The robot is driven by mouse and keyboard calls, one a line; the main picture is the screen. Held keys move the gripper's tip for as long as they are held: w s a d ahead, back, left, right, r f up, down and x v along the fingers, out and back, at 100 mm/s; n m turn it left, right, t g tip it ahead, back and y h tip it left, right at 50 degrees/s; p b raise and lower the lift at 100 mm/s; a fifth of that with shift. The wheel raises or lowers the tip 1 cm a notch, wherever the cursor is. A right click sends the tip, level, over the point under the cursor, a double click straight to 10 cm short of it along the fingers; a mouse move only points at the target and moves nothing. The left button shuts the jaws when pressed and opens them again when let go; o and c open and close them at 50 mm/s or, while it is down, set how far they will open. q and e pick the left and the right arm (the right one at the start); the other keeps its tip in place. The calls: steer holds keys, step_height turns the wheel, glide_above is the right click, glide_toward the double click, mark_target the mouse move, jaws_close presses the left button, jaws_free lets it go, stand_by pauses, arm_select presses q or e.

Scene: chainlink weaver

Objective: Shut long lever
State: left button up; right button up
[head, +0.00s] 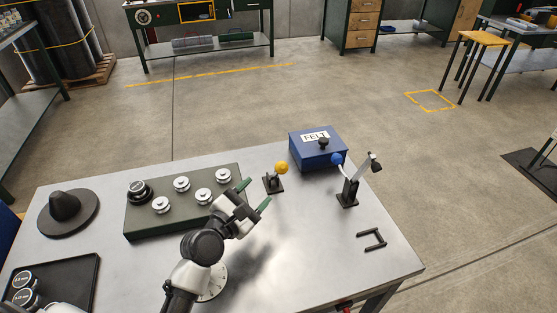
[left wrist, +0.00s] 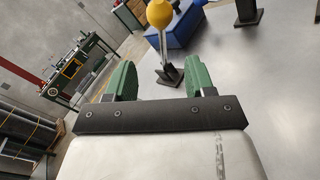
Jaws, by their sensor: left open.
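A small lever with a yellow ball knob (head: 281,168) stands on a black base (head: 273,186) near the table's middle. Another lever with a blue ball knob (head: 337,159) is on a taller black stand (head: 348,194) to its right, with a dark piece leaning up to the right. I cannot tell for certain which is the long lever. My left gripper (head: 255,194) is open and empty, just left of and nearer than the yellow-knob lever. In the left wrist view, the yellow knob (left wrist: 159,13) rises beyond and between the green fingers (left wrist: 159,75), with no contact visible.
A blue box labelled FELT (head: 318,153) sits behind the levers. A green block with several silver knobs (head: 150,222) lies left of my gripper. A dark handle-shaped piece (head: 372,240) lies at right. A dark hat-shaped object (head: 68,212) and black tray (head: 75,275) are at left.

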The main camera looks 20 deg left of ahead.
mark_target(280, 170)
arm_select(q)
steer(key=p+x, duration=0.1)
steer(key=x, duration=0.8)
steer(key=shift+d+r, duration=0.15)
steer(key=shift+d, duration=0.05)
steer(key=shift+w+d, duration=0.15)
steer(key=shift+w, duration=0.15)
arm_select(e)
steer(key=shift+s+d+r, duration=0.45)
steer(key=shift+s+r, duration=0.15)
steer(key=shift+r, duration=0.05)
arm_select(q)
steer(key=shift+c, duration=0.2)
jaws_close()
arm_select(e)
steer(key=shift+s+a, duration=0.25)
steer(key=shift+a, duration=0.05)
